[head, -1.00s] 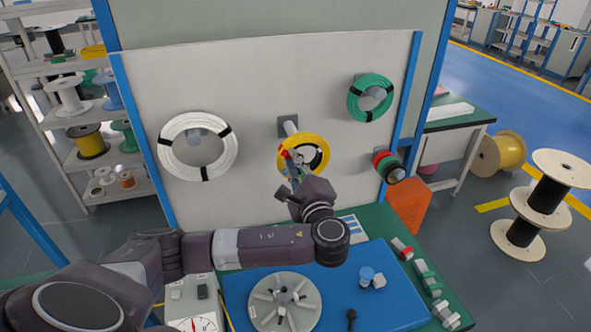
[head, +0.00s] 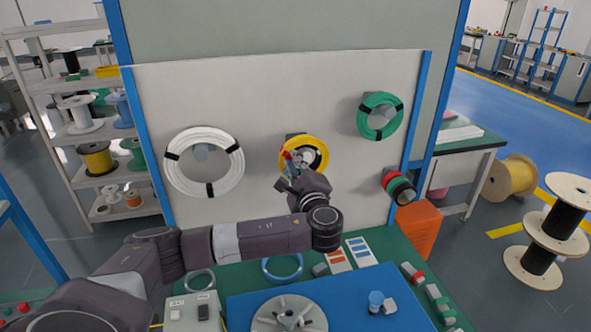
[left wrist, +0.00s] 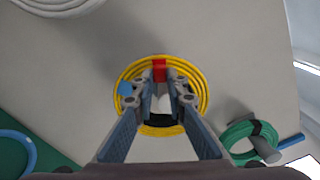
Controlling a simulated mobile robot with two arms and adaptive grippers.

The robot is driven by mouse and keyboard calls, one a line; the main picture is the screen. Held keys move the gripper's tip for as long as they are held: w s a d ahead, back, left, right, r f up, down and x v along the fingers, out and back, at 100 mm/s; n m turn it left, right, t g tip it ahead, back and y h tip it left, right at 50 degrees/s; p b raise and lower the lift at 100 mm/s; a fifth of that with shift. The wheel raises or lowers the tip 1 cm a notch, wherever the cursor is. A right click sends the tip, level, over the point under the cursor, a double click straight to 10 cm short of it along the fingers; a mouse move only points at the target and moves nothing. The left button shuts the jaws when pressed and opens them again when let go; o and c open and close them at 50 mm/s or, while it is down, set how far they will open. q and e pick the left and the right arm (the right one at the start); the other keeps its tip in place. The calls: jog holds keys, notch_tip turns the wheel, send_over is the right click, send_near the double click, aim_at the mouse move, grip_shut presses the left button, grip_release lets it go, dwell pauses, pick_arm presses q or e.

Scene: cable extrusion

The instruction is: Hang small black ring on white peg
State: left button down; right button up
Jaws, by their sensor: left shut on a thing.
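A yellow coil (head: 323,148) with a dark patch on its right side is in front of the upright white board. In the left wrist view the coil (left wrist: 128,83) has a red band (left wrist: 159,70) on top and a black part below. My left gripper (head: 290,157) is shut on the coil at the red band; its fingers also show in the left wrist view (left wrist: 160,78). A white peg end (left wrist: 163,103) shows inside the coil's opening; I cannot tell how far it passes through. I cannot make out a separate small black ring there. My right gripper is not in view.
A white coil (head: 176,183) hangs on the left of the board (head: 260,100), a green coil (head: 364,117) at upper right. Red, green and dark rings (head: 397,185) sit on a lower right peg. Below are a blue mat (head: 345,300) and a round grey fixture (head: 265,322).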

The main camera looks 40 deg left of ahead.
pick_arm(q)
jog(key=shift+b+x, duration=0.5)
jog(key=shift+x, duration=0.8)
jog(key=shift+f, duration=0.55)
jog(key=c, duration=1.8)
grip_release()
jog(key=shift+s+d, duration=0.1)
jog(key=shift+c, duration=0.2)
